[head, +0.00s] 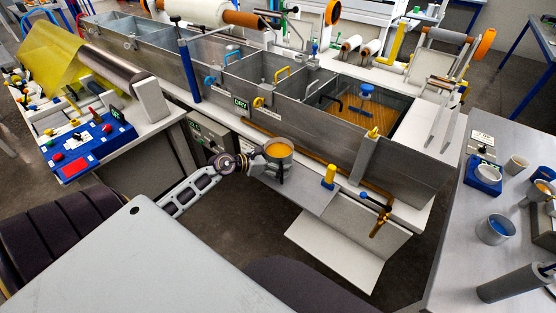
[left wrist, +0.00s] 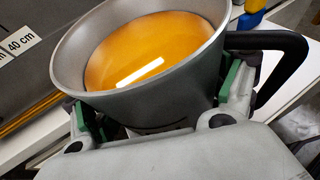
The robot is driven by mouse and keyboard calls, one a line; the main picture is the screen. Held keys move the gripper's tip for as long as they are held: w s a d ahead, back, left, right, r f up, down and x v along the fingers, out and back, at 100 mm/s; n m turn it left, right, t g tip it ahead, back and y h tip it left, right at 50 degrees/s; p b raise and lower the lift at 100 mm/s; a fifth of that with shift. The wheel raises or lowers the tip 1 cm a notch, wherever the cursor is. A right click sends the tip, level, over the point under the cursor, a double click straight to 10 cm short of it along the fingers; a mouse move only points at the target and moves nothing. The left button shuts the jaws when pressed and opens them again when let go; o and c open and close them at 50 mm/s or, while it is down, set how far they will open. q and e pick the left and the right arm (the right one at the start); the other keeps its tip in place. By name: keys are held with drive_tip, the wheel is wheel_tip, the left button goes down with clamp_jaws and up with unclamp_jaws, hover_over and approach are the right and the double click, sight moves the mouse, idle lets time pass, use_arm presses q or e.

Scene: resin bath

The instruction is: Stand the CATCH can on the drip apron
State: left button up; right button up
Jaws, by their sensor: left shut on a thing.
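A grey metal can (head: 279,160) with a black handle holds orange liquid. No lettering on it is readable. My left gripper (head: 246,163) is shut on the can's side and holds it upright or nearly so. In the left wrist view the can (left wrist: 205,85) sits between the green-padded fingers (left wrist: 160,115), its handle out to the right. The can is over the left end of a grey plate (head: 305,198), which looks like the drip apron, in front of the resin bath. I cannot tell whether its base touches the plate. My right gripper is out of view.
The bath's long metal wall (head: 320,143) rises behind the can. A yellow-topped fitting (head: 329,177) stands on the plate's right, with a brass tap (head: 381,220) beyond. A lower white panel (head: 335,250) juts out in front. A right-hand table (head: 455,240) carries several cups.

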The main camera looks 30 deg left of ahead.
use_arm(q)
drive_tip(key=shift+w+r, duration=0.1)
drive_tip(key=o, duration=1.9)
drive_tip(key=shift+f, duration=0.2)
drive_tip(key=shift+s+r, duration=0.15)
drive_tip(key=shift+s, duration=0.05)
drive_tip(key=shift+v, duration=5.9)
